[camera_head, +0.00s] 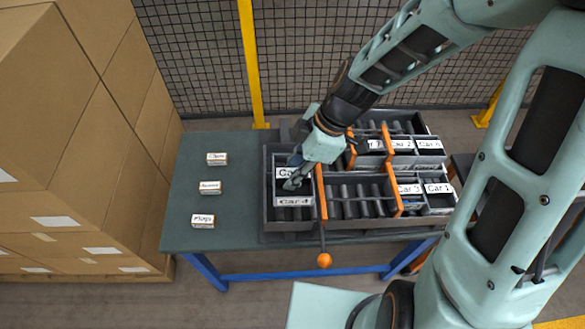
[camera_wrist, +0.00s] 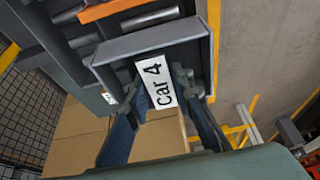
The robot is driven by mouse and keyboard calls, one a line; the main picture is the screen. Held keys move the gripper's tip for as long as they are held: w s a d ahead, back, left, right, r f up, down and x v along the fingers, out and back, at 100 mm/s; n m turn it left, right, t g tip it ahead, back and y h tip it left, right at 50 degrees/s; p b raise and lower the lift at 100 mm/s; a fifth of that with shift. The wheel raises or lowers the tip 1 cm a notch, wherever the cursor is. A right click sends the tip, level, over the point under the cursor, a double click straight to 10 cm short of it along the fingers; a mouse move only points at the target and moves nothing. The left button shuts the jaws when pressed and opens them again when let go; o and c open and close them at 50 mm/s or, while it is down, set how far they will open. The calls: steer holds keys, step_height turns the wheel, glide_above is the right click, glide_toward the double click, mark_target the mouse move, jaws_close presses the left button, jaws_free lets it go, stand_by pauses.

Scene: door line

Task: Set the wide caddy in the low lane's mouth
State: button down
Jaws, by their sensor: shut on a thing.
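The wide grey caddy labelled "Car 4" (camera_head: 293,201) sits at the left end of the dark rack (camera_head: 352,229) on the table. Its labelled wall (camera_wrist: 110,66) fills the upper middle of the wrist view. My gripper (camera_head: 293,183) reaches down at the caddy from above right. In the wrist view its two fingers (camera_wrist: 160,92) close on the caddy's wall at either side of the white label. A second label (camera_head: 285,172) behind is partly covered by my gripper. Which opening is the low lane's mouth, I cannot tell.
Orange rails (camera_head: 391,183) divide the rack; several smaller labelled caddies (camera_head: 438,189) stand on its right. A lever with an orange knob (camera_head: 324,260) sticks out in front. Three small labelled boxes (camera_head: 210,187) lie on the table's left. Cartons (camera_head: 85,150) stand further left.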

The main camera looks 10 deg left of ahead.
step_height(320, 180, down, 6)
steer(key=b, duration=0.4)
steer(key=shift+f, duration=0.25)
steer(key=shift+f+b, duration=0.9)
steer(key=shift+f+b, duration=0.1)
steer(key=shift+b, duration=0.2)
steer(key=c, duration=1.6)
jaws_free()
steer(key=v, duration=1.2)
steer(key=shift+d, duration=0.1)
steer(key=shift+w, duration=0.1)
